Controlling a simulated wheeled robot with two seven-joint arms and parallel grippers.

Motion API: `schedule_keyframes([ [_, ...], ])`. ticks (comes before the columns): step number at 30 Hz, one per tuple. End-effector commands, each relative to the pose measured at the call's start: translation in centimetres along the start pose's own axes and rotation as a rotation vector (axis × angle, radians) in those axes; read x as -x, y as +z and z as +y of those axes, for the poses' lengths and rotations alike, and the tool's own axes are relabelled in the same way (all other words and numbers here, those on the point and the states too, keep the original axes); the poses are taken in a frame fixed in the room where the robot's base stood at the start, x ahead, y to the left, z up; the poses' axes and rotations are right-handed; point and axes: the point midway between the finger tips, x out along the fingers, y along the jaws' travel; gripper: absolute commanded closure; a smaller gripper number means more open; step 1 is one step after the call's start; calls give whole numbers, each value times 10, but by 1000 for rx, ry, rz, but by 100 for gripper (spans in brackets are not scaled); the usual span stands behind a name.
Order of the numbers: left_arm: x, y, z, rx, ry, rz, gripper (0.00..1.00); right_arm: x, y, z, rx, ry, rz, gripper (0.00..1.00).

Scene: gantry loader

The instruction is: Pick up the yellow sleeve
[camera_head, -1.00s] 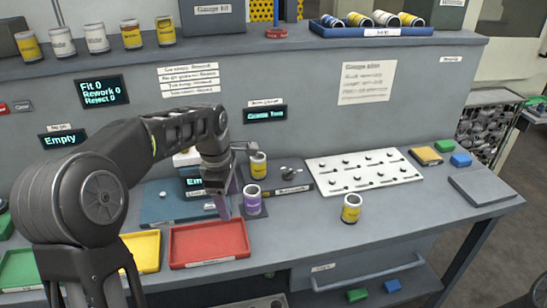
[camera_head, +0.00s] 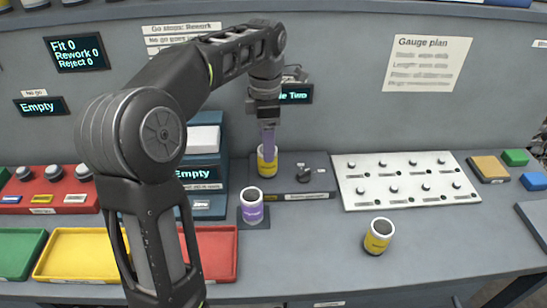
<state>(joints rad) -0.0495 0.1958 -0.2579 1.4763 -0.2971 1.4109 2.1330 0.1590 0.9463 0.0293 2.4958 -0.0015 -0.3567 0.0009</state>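One yellow sleeve with a white band (camera_head: 267,166) stands upright at the left end of a dark fixture block. A second yellow sleeve (camera_head: 378,240) stands on the bench at the front right. My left gripper (camera_head: 268,149) points straight down over the sleeve on the block. Its purple fingers reach the sleeve's rim and overlap it in the picture. The fingers line up one behind the other, so their gap and any grip are hidden. A purple sleeve (camera_head: 252,212) stands on a small dark pad in front. My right gripper is out of view.
A white pegged board (camera_head: 400,203) lies right of the fixture block (camera_head: 310,187). Red (camera_head: 222,275), yellow (camera_head: 80,277) and green (camera_head: 15,268) trays line the front left. A blue unit with an "Empty" display (camera_head: 195,174) stands left of the block. Bench space around the front sleeve is clear.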

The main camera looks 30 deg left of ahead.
Motion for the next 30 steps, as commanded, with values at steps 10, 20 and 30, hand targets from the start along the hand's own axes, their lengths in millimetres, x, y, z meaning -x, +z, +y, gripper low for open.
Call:
schedule_keyframes([
  [10, -12, 0, 0, -1, -2, 1, 30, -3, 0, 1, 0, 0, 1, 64],
  [20, -26, 0, 0, -2, 1, 0, 30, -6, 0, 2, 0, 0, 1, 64],
  [30, -47, 0, 0, -1, -4, 2, 30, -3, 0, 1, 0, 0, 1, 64],
])
